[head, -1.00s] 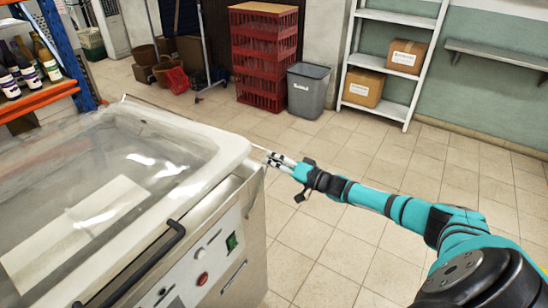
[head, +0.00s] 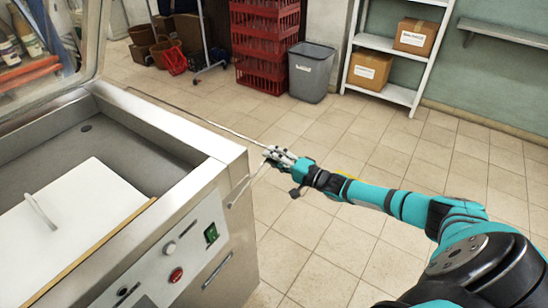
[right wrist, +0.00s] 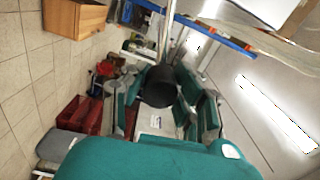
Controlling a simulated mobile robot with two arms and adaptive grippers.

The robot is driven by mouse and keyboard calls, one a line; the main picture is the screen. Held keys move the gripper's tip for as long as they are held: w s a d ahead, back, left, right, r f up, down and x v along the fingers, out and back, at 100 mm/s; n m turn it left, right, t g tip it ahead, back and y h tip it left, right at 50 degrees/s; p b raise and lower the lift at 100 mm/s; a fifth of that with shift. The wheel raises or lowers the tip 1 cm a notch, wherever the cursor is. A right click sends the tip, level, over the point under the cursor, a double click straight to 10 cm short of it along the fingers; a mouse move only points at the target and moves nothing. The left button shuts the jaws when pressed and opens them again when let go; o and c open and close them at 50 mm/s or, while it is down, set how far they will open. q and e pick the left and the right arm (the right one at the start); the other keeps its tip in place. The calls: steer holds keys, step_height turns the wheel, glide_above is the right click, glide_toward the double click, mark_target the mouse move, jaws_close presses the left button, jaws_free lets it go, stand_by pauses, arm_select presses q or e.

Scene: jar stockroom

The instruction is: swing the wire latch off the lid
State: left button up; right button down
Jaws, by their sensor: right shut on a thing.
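The clear lid (head: 97,52) of the steel chamber machine (head: 225,165) stands raised at the upper left of the head view. The thin wire latch (head: 237,134) is swung out beyond the machine's right side, clear of the lid. One leg runs down to the machine's side near the front panel. My right gripper (head: 272,154) is shut on the wire latch, out over the floor beside the machine. In the right wrist view, my gripper's linkages and a dark round part fill the middle; the grip itself is hard to make out. My left gripper is not in view.
The open chamber holds a white board (head: 80,215). Red crates (head: 265,45), a grey bin (head: 310,72) and a white shelf with cardboard boxes (head: 370,70) stand at the back. The tiled floor (head: 300,235) around my right arm is clear.

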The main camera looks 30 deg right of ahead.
steer(key=shift+s+f, duration=0.1)
steer(key=shift+f, duration=0.15)
steer(key=c, duration=1)
jaws_free()
steer(key=v, duration=1.2)
steer(key=shift+d, duration=0.1)
steer(key=shift+f, duration=0.1)
